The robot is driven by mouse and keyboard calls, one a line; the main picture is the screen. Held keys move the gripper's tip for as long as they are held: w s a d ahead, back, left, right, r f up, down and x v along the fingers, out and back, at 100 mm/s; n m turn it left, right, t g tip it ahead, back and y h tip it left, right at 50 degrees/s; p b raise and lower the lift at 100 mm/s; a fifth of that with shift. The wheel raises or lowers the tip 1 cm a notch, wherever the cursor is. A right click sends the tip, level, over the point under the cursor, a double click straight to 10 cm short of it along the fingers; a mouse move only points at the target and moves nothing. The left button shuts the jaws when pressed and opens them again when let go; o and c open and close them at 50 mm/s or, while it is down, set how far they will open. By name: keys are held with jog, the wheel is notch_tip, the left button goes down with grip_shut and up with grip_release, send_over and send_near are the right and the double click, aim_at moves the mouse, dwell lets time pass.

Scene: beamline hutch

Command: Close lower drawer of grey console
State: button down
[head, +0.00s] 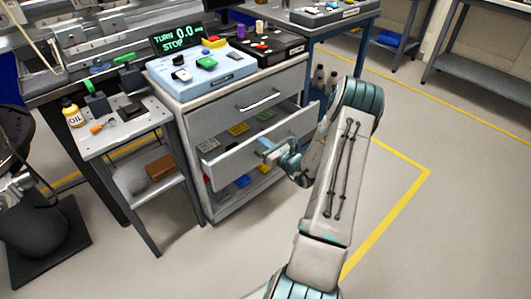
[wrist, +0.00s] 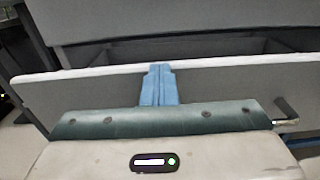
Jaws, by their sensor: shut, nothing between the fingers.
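The grey console (head: 196,124) stands in the middle of the head view. Its upper drawer (head: 224,117) is closed, with a pale bar handle. The lower drawer (head: 228,163) is pulled out, and its open top shows small coloured items inside. My gripper (head: 264,147) is at the outer face of the lower drawer's front, right of its middle. In the wrist view the blue fingers (wrist: 158,85) are together and empty, over the drawer front (wrist: 210,87) just below its pale top edge. I cannot tell whether they touch it. A dark handle end shows at the right (wrist: 287,112).
An open shelf space with coloured items shows below the drawer. A small side table (head: 95,141) with an oil bottle (head: 72,114) stands left of the console. Dark bottles (head: 319,80) stand right of it. The floor (head: 440,225) at right is clear.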

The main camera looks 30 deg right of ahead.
jog(key=shift+w+a, duration=0.25)
jog(key=shift+w, duration=1.15)
jog(key=shift+w+a, duration=0.2)
jog(key=shift+w, duration=1.2)
